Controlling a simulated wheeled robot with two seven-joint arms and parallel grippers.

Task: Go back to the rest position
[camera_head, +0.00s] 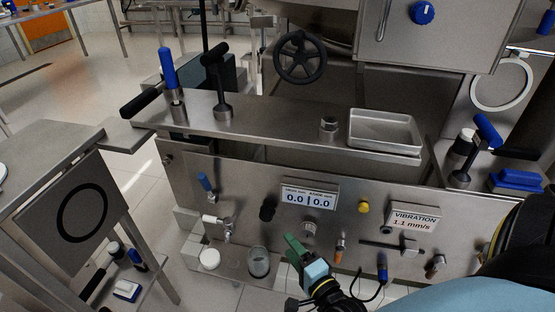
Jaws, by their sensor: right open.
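My right gripper (292,243) shows low in the middle of the head view, with green fingers and a light blue and black body. It is open, and I see nothing held in it. It is in front of the lower part of the separator's steel control panel (250,180), below the display (308,194) reading 0.0 | 0.0. I cannot tell whether it touches the panel. My left gripper is not in view.
A glass cup (258,262) and a white round container (209,259) stand left of the gripper. Valves and a vibration display (413,217) are to the right. A steel tray (385,131) lies on the shelf above. A steel table (50,150) is at left.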

